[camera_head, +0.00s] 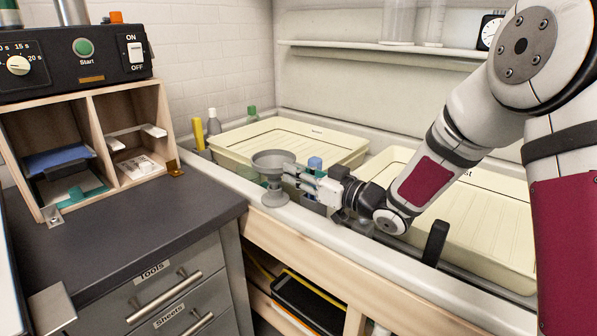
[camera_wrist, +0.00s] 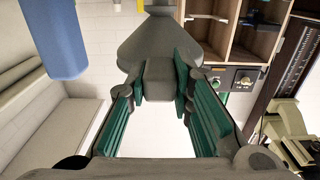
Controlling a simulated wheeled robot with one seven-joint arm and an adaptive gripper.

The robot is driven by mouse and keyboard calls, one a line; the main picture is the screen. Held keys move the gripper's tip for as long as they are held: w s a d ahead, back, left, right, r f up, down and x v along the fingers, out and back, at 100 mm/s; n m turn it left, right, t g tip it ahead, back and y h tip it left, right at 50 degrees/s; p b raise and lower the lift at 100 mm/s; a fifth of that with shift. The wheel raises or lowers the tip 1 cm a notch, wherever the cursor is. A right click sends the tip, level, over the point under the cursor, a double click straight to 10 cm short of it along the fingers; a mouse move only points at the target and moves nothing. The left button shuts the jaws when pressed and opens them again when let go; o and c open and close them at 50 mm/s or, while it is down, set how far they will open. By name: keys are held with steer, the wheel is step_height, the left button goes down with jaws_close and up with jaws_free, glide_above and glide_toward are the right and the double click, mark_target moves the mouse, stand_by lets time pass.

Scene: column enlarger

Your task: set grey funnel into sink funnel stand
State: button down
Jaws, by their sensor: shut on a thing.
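The grey funnel (camera_head: 273,158) is upright, its wide mouth up, over the white front ledge of the sink. My gripper (camera_head: 292,176) is to its right, its fingers shut on the funnel's side block. In the wrist view the funnel (camera_wrist: 158,42) shows as a grey cone, and the green finger pads of my gripper (camera_wrist: 168,85) press on its block from both sides. A grey round base (camera_head: 275,198), seemingly of the funnel stand, is on the ledge directly below the funnel. I cannot tell whether the funnel is seated in the stand or just above it.
A blue-capped bottle (camera_head: 314,164) stands close behind my gripper. Cream trays (camera_head: 325,140) fill the sink behind. Bottles and a yellow cylinder (camera_head: 198,134) stand at the back left. The dark counter (camera_head: 140,225) with a wooden cubby (camera_head: 95,150) is left.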

steer(key=shift+f+b, duration=0.6)
steer(key=shift+f, duration=0.4)
steer(key=c, duration=1.3)
jaws_free()
steer(key=shift+o, duration=0.4)
steer(key=shift+o, duration=0.7)
steer(key=shift+r, duration=0.1)
steer(key=shift+s+d, duration=0.3)
steer(key=shift+d, duration=0.1)
steer(key=shift+s+d, duration=0.25)
steer(key=shift+d, duration=0.05)
steer(key=shift+s+d+p, duration=0.3)
steer(key=shift+s+d, duration=0.1)
steer(key=shift+d, duration=0.1)
steer(key=shift+s+d, duration=0.2)
steer(key=shift+d, duration=0.05)
